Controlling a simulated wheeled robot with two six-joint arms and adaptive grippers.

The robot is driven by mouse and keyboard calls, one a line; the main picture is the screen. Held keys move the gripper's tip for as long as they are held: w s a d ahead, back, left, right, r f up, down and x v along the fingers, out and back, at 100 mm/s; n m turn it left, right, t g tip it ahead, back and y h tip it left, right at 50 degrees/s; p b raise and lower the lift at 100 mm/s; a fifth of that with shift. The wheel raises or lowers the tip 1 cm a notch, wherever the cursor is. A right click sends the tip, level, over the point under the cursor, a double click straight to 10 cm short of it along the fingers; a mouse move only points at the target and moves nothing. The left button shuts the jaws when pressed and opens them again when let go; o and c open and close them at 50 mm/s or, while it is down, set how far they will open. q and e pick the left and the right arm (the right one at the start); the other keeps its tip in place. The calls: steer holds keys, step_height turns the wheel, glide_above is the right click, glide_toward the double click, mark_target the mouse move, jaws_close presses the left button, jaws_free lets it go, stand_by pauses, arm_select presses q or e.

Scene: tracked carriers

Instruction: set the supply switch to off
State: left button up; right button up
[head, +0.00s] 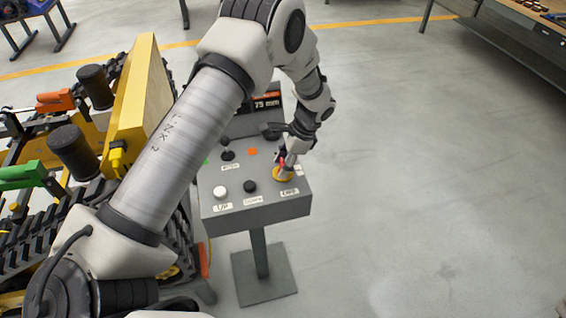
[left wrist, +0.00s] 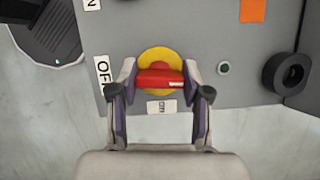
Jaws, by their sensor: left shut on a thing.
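The supply switch is a red handle (left wrist: 160,79) on a yellow disc (left wrist: 159,56). It sits on the right part of the grey control box; in the head view its yellow disc (head: 282,176) shows below the gripper. My left gripper (left wrist: 160,86) is shut on the red handle, one finger at each end; it also shows in the head view (head: 286,164). The handle lies level across the wrist picture, its white mark at the right end. A label starting "OF" (left wrist: 103,70) is left of the disc, partly covered by a finger. Another small label (left wrist: 161,107) lies below it.
The control box (head: 255,207) stands on a post with a base plate (head: 264,277). It carries a white button (head: 220,191), a black button (head: 250,186) and a black joystick (head: 227,155). Tracked yellow machinery (head: 135,100) stands at left. The floor at right is clear.

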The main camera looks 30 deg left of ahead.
arm_select(q)
steer(key=shift+s+f+n+g, duration=0.15)
steer(key=shift+n+g, duration=0.15)
steer(key=shift+n, duration=0.3)
steer(key=o, duration=1.2)
steer(key=shift+c, duration=0.2)
steer(key=v, duration=1.2)
steer(key=shift+a, duration=0.2)
